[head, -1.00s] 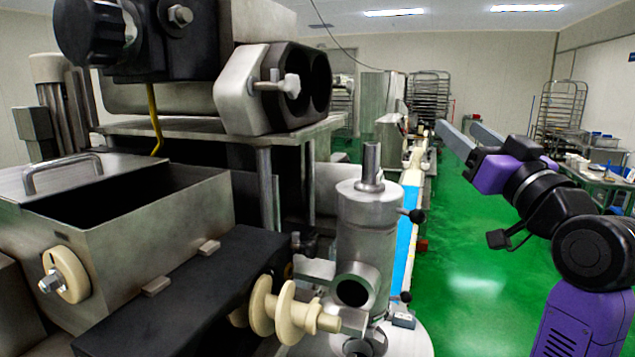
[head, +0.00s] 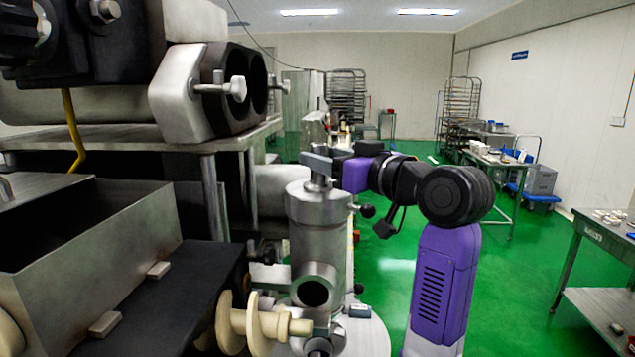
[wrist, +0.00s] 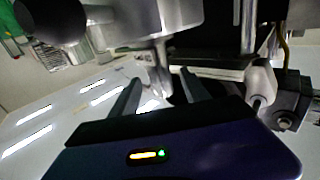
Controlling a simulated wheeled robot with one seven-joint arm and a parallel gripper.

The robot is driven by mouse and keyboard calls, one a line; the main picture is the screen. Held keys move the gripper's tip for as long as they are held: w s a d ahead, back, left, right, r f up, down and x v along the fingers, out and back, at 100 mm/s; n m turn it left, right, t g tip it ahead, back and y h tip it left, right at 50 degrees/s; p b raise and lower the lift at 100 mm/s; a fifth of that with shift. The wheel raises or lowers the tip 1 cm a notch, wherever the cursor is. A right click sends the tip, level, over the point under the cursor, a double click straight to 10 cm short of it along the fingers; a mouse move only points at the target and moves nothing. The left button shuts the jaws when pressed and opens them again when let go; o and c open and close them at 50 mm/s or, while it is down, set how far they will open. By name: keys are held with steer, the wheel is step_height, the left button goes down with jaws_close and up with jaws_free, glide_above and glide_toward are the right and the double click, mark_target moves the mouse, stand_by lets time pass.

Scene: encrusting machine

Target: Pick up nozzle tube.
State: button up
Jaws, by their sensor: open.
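The nozzle tube (head: 319,182) looks to be the slim steel tube standing upright on top of a steel cylinder body (head: 318,220) in the head view. My gripper (head: 318,160) is at the tube's upper end, its grey fingers reaching in from the right. In the wrist view the two fingers of my gripper (wrist: 160,90) are apart, and a steel tube (wrist: 157,75) shows between them. The fingers partly hide the tube's top in the head view. I cannot tell whether either finger touches it.
The encrusting machine's steel hopper (head: 110,235) and clamp block (head: 185,90) stand close on the left. A cream-coloured screw piece (head: 262,325) sticks out below. Green floor (head: 530,260) is open on the right, with a table (head: 600,232) at the right edge.

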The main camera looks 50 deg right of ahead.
steer(key=w, duration=0.1)
steer(key=w+p, duration=0.1)
steer(key=w, duration=0.3)
steer(key=shift+d+p, duration=0.25)
steer(key=shift+p, duration=0.05)
steer(key=shift+f, duration=0.1)
steer(key=shift+c, duration=0.2)
jaws_close()
stand_by(0.8)
